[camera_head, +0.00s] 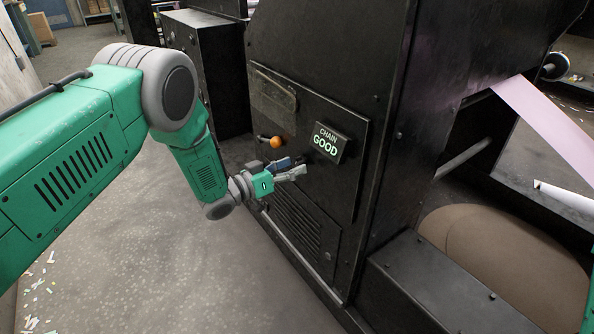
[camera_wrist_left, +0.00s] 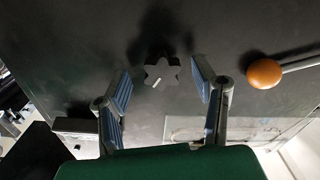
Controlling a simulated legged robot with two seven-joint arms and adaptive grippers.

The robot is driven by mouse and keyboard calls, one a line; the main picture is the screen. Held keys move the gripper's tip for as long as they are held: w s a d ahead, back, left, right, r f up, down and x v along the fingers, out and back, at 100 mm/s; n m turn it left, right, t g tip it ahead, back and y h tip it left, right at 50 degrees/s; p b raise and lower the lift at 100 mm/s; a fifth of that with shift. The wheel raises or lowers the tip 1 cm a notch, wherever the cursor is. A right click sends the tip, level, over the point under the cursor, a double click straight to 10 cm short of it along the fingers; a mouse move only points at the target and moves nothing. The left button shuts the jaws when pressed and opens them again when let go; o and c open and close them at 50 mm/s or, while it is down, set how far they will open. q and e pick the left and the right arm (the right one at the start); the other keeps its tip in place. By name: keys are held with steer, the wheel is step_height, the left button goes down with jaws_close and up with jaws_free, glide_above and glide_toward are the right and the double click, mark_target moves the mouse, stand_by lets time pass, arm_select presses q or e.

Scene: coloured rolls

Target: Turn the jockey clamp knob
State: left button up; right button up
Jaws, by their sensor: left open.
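The knob (camera_wrist_left: 162,73) is a dark, star-shaped piece with a short pale mark, set on a dark panel in the left wrist view. My left gripper (camera_head: 294,170) is open in front of the black machine panel. In the wrist view its two blue-padded fingers stand on either side of the knob's position, with gaps visible at both sides. I cannot tell how far the fingertips are from the panel. In the head view I cannot make out the knob by the gripper. My right gripper is not in view.
An orange ball-ended lever (camera_head: 276,143) sticks out near my left gripper and also shows in the wrist view (camera_wrist_left: 264,73). A lit sign (camera_head: 327,143) reads "CHAIN GOOD". A slotted vent (camera_head: 296,222) lies below. A large brown roll (camera_head: 505,262) sits at right.

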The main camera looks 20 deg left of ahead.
arm_select(q)
steer(key=shift+w+d, duration=0.5)
steer(key=shift+w, duration=0.2)
steer(key=shift+a, duration=0.25)
steer(key=shift+c, duration=0.3)
steer(key=c, duration=0.6)
steer(key=shift+d, duration=0.1)
steer(key=c, duration=0.5)
steer(key=shift+o, duration=0.2)
steer(key=shift+d, duration=0.1)
